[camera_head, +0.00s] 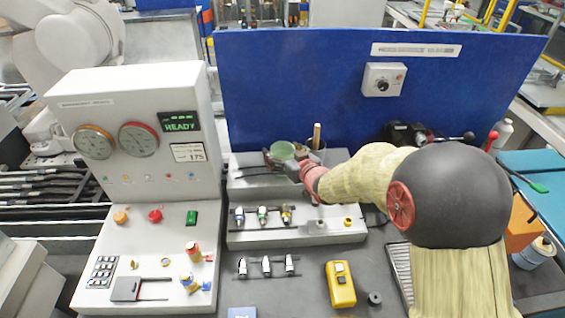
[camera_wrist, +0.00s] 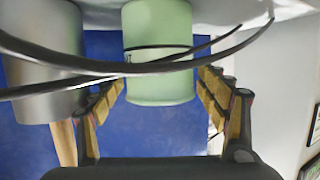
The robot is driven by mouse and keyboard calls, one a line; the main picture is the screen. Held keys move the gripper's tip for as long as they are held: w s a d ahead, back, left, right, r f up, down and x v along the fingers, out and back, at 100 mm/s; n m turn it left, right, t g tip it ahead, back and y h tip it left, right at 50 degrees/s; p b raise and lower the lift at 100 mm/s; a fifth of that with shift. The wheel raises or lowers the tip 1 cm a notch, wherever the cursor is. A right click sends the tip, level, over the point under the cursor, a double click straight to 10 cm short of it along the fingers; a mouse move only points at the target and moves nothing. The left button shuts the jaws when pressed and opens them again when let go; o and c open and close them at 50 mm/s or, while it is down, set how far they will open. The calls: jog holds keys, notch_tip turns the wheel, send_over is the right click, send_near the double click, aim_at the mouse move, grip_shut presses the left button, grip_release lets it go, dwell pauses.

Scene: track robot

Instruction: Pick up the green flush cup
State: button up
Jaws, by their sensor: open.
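The green flush cup (camera_head: 283,150) stands on the grey raised bench, near the blue panel. In the wrist view the pale green cup (camera_wrist: 160,85) fills the gap between the two padded fingers, with a thin dark ring around it. My gripper (camera_head: 281,164) is open at the cup, and its fingers (camera_wrist: 163,92) lie either side of it. I see no clear contact, and cannot tell how deep the cup sits between them. Dark curved bars cross in front of the cup in the wrist view. My arm hides part of the bench.
A grey metal container (camera_wrist: 42,90) with a wooden handle stands close to the cup, left in the wrist view; it also shows in the head view (camera_head: 316,152). The blue panel (camera_head: 290,80) rises behind. Small fittings (camera_head: 263,215) stand in a row in front.

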jog(key=shift+c, duration=0.4)
jog(key=c, duration=1.1)
jog(key=shift+r, duration=0.1)
